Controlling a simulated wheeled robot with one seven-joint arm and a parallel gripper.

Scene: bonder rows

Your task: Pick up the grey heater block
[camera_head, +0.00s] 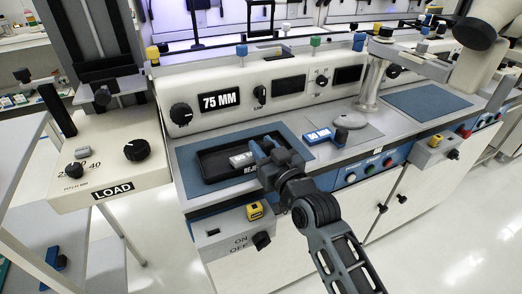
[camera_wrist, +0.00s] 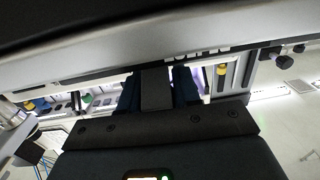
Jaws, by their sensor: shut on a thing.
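My gripper (camera_head: 268,152) is over the right side of the black reject tray (camera_head: 212,178) on the bench's blue mat. In the wrist view a dark grey block (camera_wrist: 156,90) sits between its two blue fingers, and the gripper is shut on it. It looks like the grey heater block, but I see no label on it. In the head view the fingers hide most of what they hold, and I cannot tell whether it touches the tray. A light grey block (camera_head: 242,159) lies in the tray just left of the fingers.
A blue and white block (camera_head: 318,135) and a round grey disc (camera_head: 350,121) lie on the bench to the right. The control panel (camera_head: 219,101) rises behind the tray. A switch box (camera_head: 232,230) juts from the bench front.

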